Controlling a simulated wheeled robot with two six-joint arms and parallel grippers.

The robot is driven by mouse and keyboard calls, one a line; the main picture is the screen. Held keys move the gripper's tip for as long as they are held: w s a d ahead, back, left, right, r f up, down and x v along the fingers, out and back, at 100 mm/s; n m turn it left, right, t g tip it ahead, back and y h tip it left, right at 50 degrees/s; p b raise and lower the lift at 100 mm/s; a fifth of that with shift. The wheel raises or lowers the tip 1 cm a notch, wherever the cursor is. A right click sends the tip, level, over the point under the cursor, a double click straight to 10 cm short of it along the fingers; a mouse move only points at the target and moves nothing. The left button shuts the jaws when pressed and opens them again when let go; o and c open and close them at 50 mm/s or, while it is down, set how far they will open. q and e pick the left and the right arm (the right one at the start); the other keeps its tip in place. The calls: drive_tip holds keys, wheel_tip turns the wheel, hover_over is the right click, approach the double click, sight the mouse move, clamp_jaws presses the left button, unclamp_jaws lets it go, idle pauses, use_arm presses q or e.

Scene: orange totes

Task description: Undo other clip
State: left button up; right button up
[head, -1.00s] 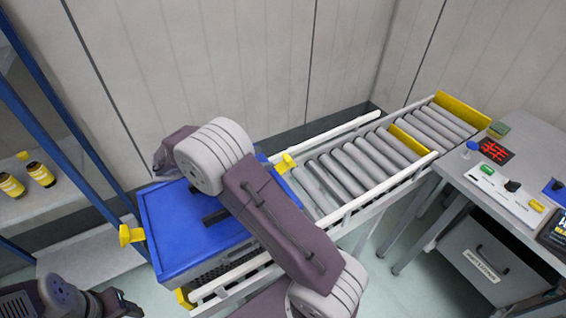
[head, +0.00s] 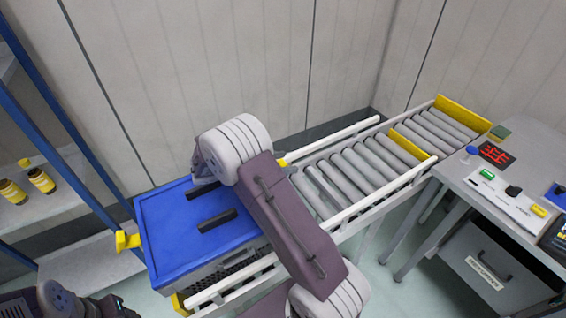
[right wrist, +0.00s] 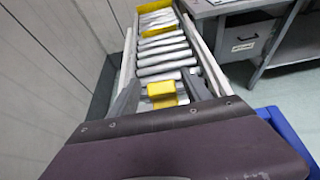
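A tote with a blue lid (head: 185,230) sits at the near left end of the roller conveyor. One yellow clip (head: 127,240) sticks outward from the lid's left side. Another yellow clip (head: 282,163) peeks out on the lid's right side, mostly hidden by my right arm; it also shows in the right wrist view (right wrist: 160,92). My right gripper (right wrist: 161,76) is open, with a finger on either side of this clip and gaps between. In the head view my right arm hides its fingers. My left gripper (head: 118,308) is partly visible at the bottom left; its opening is unclear.
The conveyor (head: 345,170) runs to the upper right, with a yellow divider (head: 407,141) and yellow end plate (head: 462,112). A desk (head: 535,150) with buttons stands at right. A shelf (head: 70,205) with brown bottles (head: 41,180) stands at left. A wall is behind.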

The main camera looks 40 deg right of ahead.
drive_tip(key=shift+s+d, duration=0.1)
clamp_jaws()
drive_tip(key=shift+a+r+h+p, duration=0.2)
drive_tip(key=shift+a+h+p, duration=0.15)
drive_tip(key=shift+h, duration=0.45)
drive_tip(key=shift+o, duration=0.9)
unclamp_jaws()
drive_tip(key=shift+a, duration=0.15)
drive_tip(key=v, duration=0.9)
drive_tip(key=shift+r+b, duration=0.1)
drive_tip(key=shift+b, duration=0.2)
